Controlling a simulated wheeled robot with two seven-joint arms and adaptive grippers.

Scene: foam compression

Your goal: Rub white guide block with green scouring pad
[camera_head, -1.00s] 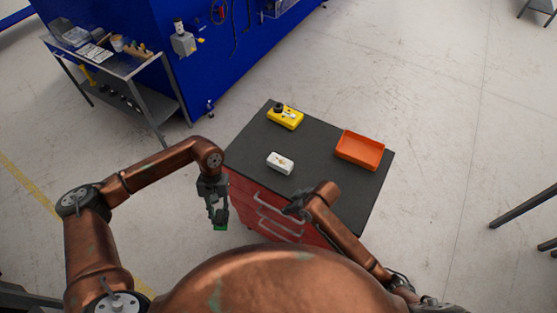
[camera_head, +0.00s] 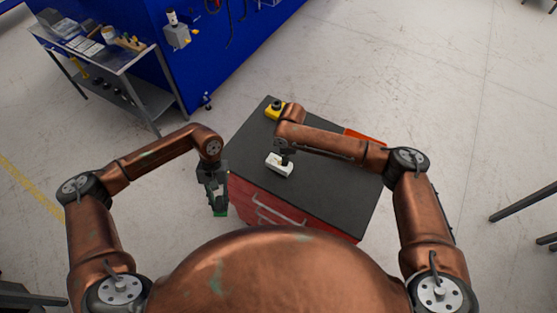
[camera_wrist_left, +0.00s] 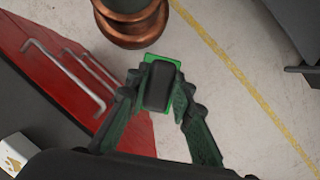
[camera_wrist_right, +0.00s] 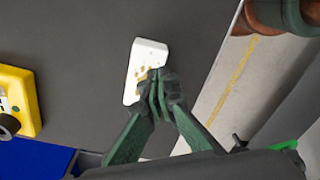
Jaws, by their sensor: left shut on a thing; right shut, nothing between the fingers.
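The white guide block (camera_head: 279,164) lies on the dark top of the red cabinet, with brownish marks on its upper face in the right wrist view (camera_wrist_right: 147,62). My right gripper (camera_head: 283,158) is shut and empty, its fingertips at the block; I cannot tell whether they touch it. My left gripper (camera_head: 218,208) is shut on the green scouring pad (camera_head: 221,212), held beside the cabinet's left side, past the top's edge. In the left wrist view the pad (camera_wrist_left: 148,77) shows green around a dark block between the fingers.
A yellow device (camera_head: 273,111) stands at the back of the cabinet top (camera_head: 325,195). An orange tray (camera_head: 362,135) at the right is mostly hidden behind my right arm. The front of the top is clear. A metal workbench (camera_head: 120,62) stands at the back left.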

